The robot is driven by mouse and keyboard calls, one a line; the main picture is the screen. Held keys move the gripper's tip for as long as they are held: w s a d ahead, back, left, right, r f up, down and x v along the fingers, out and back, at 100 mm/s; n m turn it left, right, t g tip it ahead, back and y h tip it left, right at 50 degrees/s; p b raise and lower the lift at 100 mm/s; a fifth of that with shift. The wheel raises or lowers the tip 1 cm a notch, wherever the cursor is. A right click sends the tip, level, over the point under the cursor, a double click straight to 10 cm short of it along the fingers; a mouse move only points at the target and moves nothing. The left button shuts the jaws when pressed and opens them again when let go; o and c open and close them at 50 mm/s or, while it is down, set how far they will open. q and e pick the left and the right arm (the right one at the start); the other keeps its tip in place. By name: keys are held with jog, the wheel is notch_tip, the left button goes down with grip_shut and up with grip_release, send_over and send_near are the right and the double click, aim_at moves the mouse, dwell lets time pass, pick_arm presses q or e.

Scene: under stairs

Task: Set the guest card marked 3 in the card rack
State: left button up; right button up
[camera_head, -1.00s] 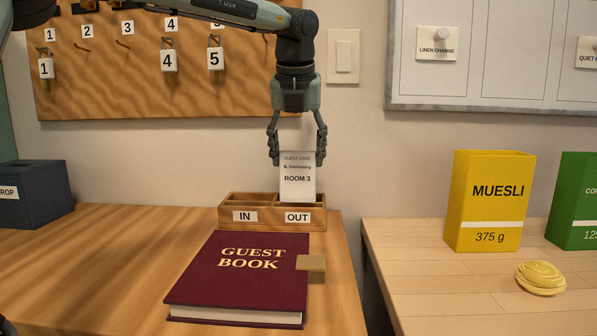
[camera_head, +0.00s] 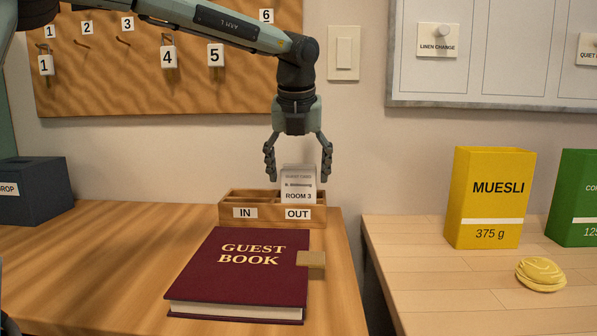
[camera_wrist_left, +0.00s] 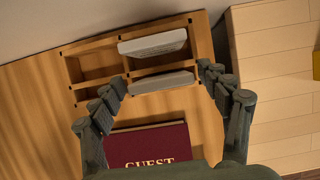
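The guest card marked ROOM 3 (camera_head: 298,190) stands in the OUT side of the wooden card rack (camera_head: 265,217), its lower part hidden by the rack's front. In the left wrist view it appears to be the nearer card (camera_wrist_left: 160,83), in the front slot. Another pale card (camera_wrist_left: 152,45) stands in the slot behind it. My left gripper (camera_head: 298,177) is open, pointing down, with a fingertip on each side of the card's top and gaps between. Its fingers also show apart in the left wrist view (camera_wrist_left: 163,84). My right gripper is not in view.
A red guest book (camera_head: 240,275) lies in front of the rack. A dark drop box (camera_head: 35,190) stands at the left and a key board (camera_head: 130,75) hangs behind. A yellow muesli box (camera_head: 490,200) stands on the right counter. The IN side looks empty.

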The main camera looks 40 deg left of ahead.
pick_arm(q)
jog(key=shift+r, duration=0.1)
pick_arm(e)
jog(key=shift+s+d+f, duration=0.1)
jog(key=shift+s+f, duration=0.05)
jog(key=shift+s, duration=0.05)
pick_arm(q)
jog(key=shift+r, duration=0.2)
jog(key=v, duration=1.1)
jog(key=shift+s+r, duration=0.15)
jog(key=shift+r, duration=0.15)
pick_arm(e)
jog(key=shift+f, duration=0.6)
pick_arm(q)
jog(key=shift+d, duration=0.1)
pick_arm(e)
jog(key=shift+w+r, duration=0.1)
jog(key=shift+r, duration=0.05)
